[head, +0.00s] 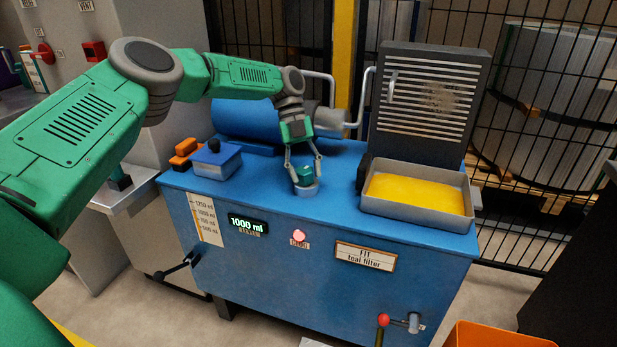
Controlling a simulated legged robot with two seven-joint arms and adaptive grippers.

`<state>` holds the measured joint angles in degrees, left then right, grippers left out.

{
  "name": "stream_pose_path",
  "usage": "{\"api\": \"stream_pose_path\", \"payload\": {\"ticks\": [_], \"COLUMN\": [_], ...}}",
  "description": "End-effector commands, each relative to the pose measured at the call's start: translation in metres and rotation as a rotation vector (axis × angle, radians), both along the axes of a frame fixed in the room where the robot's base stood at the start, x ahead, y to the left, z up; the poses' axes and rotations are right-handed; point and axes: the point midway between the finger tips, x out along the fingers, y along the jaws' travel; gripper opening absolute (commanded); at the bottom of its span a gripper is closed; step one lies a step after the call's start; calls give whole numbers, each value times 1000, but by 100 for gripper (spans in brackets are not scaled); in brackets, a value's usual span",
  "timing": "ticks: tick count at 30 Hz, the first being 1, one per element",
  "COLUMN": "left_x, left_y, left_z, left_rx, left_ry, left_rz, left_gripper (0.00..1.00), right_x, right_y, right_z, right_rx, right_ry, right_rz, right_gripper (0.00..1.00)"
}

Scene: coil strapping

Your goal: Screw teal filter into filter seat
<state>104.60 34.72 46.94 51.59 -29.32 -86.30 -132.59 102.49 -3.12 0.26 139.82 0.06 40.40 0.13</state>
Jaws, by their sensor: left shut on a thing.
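The teal filter (304,176) stands upright at the filter seat (305,190), a pale ring on top of the blue machine (300,270). My left gripper (303,177) reaches down from above and is shut on the teal filter, one finger on each side. The filter's lower end is hidden in or behind the seat, so I cannot tell how deep it sits. A label (365,256) on the machine's front reads "FIT teal filter". My right gripper is not in view.
A grey tray of yellow liquid (415,192) stands right of the seat, before a dark vented box (425,105). A small blue box (215,160) and orange blocks (184,153) are at the left. A display (248,224) reads 1000 ml. A red lamp (299,236) shows in front.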

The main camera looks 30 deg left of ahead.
Motion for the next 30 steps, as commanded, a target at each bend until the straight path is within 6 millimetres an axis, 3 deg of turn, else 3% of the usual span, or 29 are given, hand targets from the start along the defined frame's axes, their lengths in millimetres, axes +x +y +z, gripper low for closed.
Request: {"api": "stream_pose_path", "payload": {"ticks": [12, 21, 30], "left_x": [7, 8, 8], "left_y": [1, 2, 3], "left_z": [1, 0, -1], "left_rx": [13, 14, 8], "left_ry": [-26, -25, -23], "left_rz": [-92, -397, -427], "left_gripper": [0, 0, 0], "right_x": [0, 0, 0], "right_y": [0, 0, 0], "right_z": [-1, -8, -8], "right_rx": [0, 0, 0], "right_ry": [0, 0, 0], "right_rz": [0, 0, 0], "right_gripper": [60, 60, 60]}}
